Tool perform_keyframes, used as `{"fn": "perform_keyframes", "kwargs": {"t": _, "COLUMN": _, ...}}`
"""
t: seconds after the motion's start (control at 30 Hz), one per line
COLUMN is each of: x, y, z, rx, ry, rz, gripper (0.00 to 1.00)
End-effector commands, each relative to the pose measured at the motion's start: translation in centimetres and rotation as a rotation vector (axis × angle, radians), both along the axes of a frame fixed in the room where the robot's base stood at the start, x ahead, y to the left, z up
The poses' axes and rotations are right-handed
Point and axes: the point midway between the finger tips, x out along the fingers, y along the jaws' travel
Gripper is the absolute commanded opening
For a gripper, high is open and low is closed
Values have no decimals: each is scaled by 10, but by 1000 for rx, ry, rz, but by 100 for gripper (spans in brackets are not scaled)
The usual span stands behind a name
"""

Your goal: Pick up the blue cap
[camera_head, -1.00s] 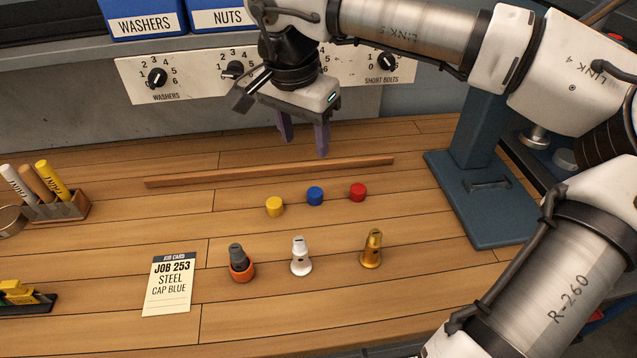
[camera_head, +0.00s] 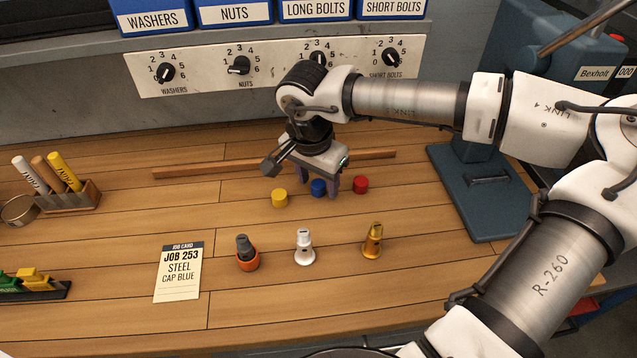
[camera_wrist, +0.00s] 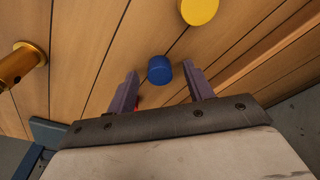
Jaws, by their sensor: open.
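The blue cap (camera_head: 318,187) sits on the wooden bench between the yellow cap (camera_head: 280,198) and the red cap (camera_head: 361,185). My gripper (camera_head: 321,190) is over the blue cap, its two purple fingers apart, one on each side of the cap in this view. In the wrist view the blue cap (camera_wrist: 159,69) shows between and just beyond the fingertips of my gripper (camera_wrist: 162,75), with nothing held. The yellow cap (camera_wrist: 199,11) is at the top there, and only a sliver of the red cap (camera_wrist: 137,101) shows behind the left finger.
A wooden strip (camera_head: 215,169) runs behind the caps. In front stand a dark fitting in an orange base (camera_head: 247,256), a silver one (camera_head: 304,249) and a brass one (camera_head: 373,243). The job card (camera_head: 179,273) lies front left. A blue-grey stand (camera_head: 490,195) is at right.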

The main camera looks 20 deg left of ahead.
Motion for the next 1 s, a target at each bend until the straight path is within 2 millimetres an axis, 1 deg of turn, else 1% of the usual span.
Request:
{"fn": "perform_keyframes", "kwargs": {"t": 0.17, "x": 0, "y": 0, "z": 0, "rx": 0, "ry": 0, "rz": 0, "gripper": 52}}
{"fn": "perform_keyframes", "kwargs": {"t": 0.5, "x": 0, "y": 0, "z": 0, "rx": 0, "ry": -1, "rz": 0, "gripper": 7}}
{"fn": "perform_keyframes", "kwargs": {"t": 0.53, "x": 0, "y": 0, "z": 0, "rx": 0, "ry": -1, "rz": 0, "gripper": 5}}
{"fn": "perform_keyframes", "kwargs": {"t": 0.83, "x": 1, "y": 0, "z": 3, "rx": -1, "ry": -2, "rz": 0, "gripper": 5}}
{"fn": "perform_keyframes", "kwargs": {"t": 1.0, "x": 1, "y": 0, "z": 17, "rx": -1, "ry": -3, "rz": -2, "gripper": 5}}
